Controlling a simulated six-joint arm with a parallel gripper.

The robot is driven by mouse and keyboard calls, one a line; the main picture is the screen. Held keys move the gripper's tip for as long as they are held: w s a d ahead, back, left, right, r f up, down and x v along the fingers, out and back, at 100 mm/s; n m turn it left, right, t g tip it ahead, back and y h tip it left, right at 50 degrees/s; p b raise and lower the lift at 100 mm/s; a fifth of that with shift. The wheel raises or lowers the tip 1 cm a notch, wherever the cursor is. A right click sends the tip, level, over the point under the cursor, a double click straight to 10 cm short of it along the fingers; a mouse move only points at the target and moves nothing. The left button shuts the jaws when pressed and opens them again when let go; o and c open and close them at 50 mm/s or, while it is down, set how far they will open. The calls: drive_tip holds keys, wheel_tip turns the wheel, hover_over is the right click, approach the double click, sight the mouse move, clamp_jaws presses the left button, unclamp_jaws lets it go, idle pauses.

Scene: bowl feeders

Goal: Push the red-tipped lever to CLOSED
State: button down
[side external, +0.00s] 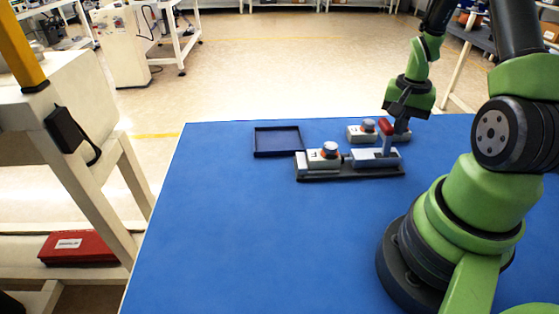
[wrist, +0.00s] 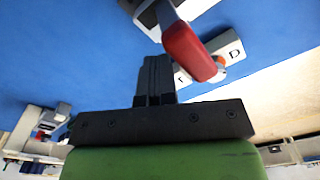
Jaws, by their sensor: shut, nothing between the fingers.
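The lever (side external: 387,137) has a red tip and stands up from a light grey box (side external: 374,157) on a dark base strip (side external: 350,173). The red tip (wrist: 194,52) shows large in the wrist view, just right of my fingers. My gripper (side external: 396,118) is shut and empty, close to the lever on its right side in the side view. In the wrist view my gripper (wrist: 156,62) has both fingers together. I cannot tell whether it touches the lever. The lever's CLOSED marking is not readable.
A box with a grey and red knob (side external: 324,157) shares the base strip. Another knob box (side external: 361,133) stands behind. An empty dark tray (side external: 277,153) lies at the back left. The blue table (side external: 250,230) is clear in front and to the left.

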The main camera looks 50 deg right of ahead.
drive_tip(key=shift+w+a+f, duration=0.2)
drive_tip(key=shift+w+a, duration=0.1)
drive_tip(key=shift+a, duration=0.2)
drive_tip(key=shift+s+d+r, duration=0.15)
drive_tip(key=shift+s+d, duration=0.15)
wheel_tip(320, 180, up, 8)
idle(0.7)
drive_tip(key=w+a+r+n+t, duration=0.2)
drive_tip(key=a+r+n, duration=0.1)
drive_tip(key=a+r, duration=0.25)
drive_tip(key=w+a+r+n+t, duration=0.1)
drive_tip(key=w+a+r+n, duration=0.1)
drive_tip(key=a+r, duration=0.4)
drive_tip(key=s+a+r+n+t+y, duration=0.1)
drive_tip(key=s+a+r+n+t, duration=0.1)
drive_tip(key=a, duration=0.4)
drive_tip(key=s+a+r+n+t+y, duration=0.1)
drive_tip(key=s+a+n+t, duration=0.1)
drive_tip(key=s+a+n, duration=0.2)
drive_tip(key=s+a, duration=0.1)
drive_tip(key=a, duration=0.2)
drive_tip(key=shift+a+r, duration=0.15)
drive_tip(key=shift+r, duration=0.25)
